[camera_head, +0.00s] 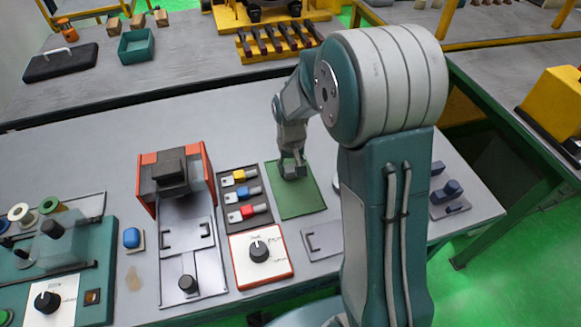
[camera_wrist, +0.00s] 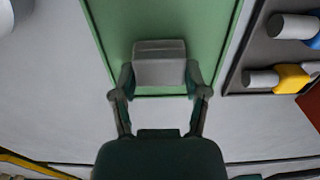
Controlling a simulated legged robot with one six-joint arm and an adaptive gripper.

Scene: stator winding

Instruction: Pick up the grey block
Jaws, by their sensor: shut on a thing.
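The grey block (camera_wrist: 160,66) shows in the wrist view between the two fingers of my gripper (camera_wrist: 160,82), which is shut on it. The block is over the near part of a green mat (camera_wrist: 115,25). In the head view my gripper (camera_head: 292,170) points down at the green mat (camera_head: 297,203), near its far edge. The block there is small and mostly hidden by the fingers. I cannot tell whether the block rests on the mat or is slightly above it.
A dark tray (camera_head: 233,200) with yellow, blue and red-ended pieces lies just left of the mat. A white panel with a black knob (camera_head: 258,250) lies in front. An orange-sided fixture (camera_head: 145,185) stands further left. The table is clear behind my gripper.

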